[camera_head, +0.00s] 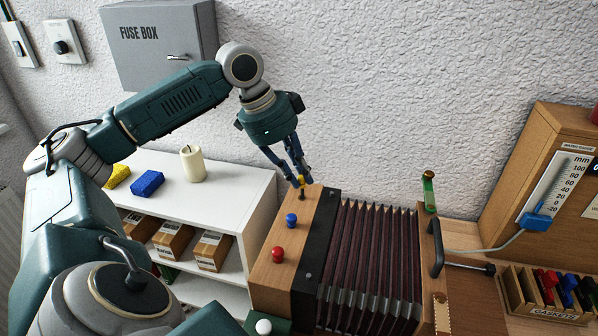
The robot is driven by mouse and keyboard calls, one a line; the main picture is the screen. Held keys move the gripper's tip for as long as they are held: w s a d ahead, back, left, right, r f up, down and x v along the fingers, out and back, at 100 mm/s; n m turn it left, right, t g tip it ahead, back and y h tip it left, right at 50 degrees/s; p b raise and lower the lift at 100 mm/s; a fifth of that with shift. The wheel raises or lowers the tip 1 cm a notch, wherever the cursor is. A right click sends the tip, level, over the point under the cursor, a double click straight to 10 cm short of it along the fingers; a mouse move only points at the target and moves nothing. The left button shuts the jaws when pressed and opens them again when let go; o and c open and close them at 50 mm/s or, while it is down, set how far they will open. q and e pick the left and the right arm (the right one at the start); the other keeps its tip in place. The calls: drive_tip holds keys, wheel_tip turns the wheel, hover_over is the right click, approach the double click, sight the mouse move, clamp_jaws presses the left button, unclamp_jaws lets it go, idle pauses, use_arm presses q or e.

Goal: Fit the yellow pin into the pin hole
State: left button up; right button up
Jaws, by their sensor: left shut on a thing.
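My left gripper (300,181) comes down from above over the far end of the wooden end block of a bellows box (266,282). It is shut on the yellow pin (302,180), whose yellow head shows between the fingertips. A short dark part shows just below the yellow, close to the block's top. I cannot tell whether the pin is in the hole or just above it; the pin hole itself is not clearly visible. A blue pin (291,219) and a red pin (278,253) stand in a row on the same block, nearer to me. My right gripper is not in view.
A white shelf (232,185) with a candle (192,164), yellow and blue bricks and cardboard boxes stands at left. Dark red bellows (372,255) lie right of the block.

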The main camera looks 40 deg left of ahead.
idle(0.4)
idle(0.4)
use_arm(q)
drive_tip(key=shift+f, duration=0.8)
idle(0.4)
drive_tip(key=shift+f, duration=0.2)
idle(1.0)
drive_tip(key=shift+f, duration=0.4)
idle(0.3)
drive_tip(key=o, duration=1.2)
drive_tip(key=shift+c, duration=0.2)
